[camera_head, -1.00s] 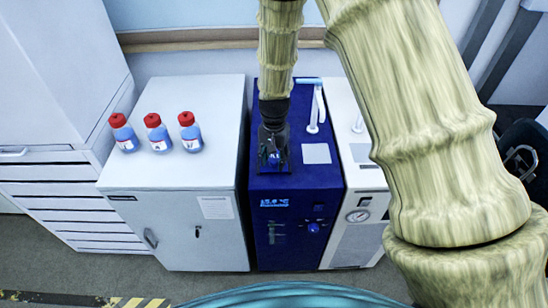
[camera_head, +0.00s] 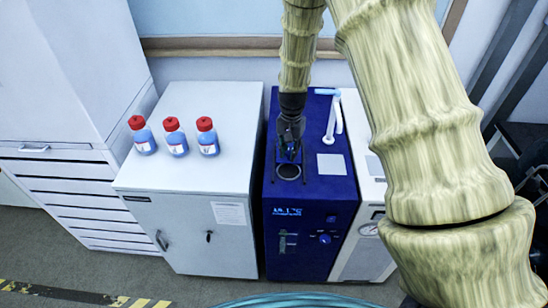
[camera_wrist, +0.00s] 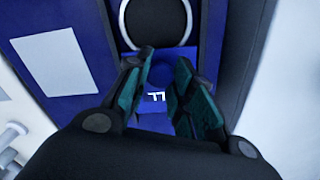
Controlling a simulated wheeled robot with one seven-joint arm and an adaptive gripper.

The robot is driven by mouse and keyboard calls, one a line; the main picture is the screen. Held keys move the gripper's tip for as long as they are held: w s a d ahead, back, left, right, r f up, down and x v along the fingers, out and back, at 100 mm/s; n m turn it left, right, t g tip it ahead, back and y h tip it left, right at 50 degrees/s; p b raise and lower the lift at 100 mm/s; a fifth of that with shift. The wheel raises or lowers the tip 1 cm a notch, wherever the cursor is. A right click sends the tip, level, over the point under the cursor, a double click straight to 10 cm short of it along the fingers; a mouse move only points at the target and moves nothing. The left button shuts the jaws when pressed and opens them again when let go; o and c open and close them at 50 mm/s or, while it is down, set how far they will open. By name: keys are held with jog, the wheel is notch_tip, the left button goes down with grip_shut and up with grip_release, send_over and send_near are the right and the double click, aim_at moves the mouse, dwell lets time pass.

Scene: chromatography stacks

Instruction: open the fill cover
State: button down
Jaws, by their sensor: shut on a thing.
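The blue chiller-like unit (camera_head: 312,215) stands in the middle of the head view. On its top, a round fill opening (camera_head: 288,171) with a dark rim and grey inside is exposed; it also shows at the top of the wrist view (camera_wrist: 156,22). My gripper (camera_head: 289,150) is over the top, just behind the opening. In the wrist view, my gripper (camera_wrist: 160,88) has its dark green finger pads on either side of the blue fill cover (camera_wrist: 162,73), which has partly hidden white lettering. The cover looks raised off the opening; its hinge is hidden.
A pale label (camera_head: 331,164) and a white-and-blue pipe (camera_head: 333,115) are right of my gripper on the unit. A white cabinet (camera_head: 185,175) with three red-capped bottles (camera_head: 175,138) stands left, and a white unit (camera_head: 372,225) stands close on the right.

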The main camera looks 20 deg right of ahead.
aim_at(289, 151)
jog(key=shift+w+d, duration=0.1)
jog(key=shift+w, duration=0.25)
jog(key=c, duration=1.2)
grip_release()
jog(key=shift+o, duration=0.2)
notch_tip(289, 151, up, 12)
jog(key=shift+s+f, duration=0.1)
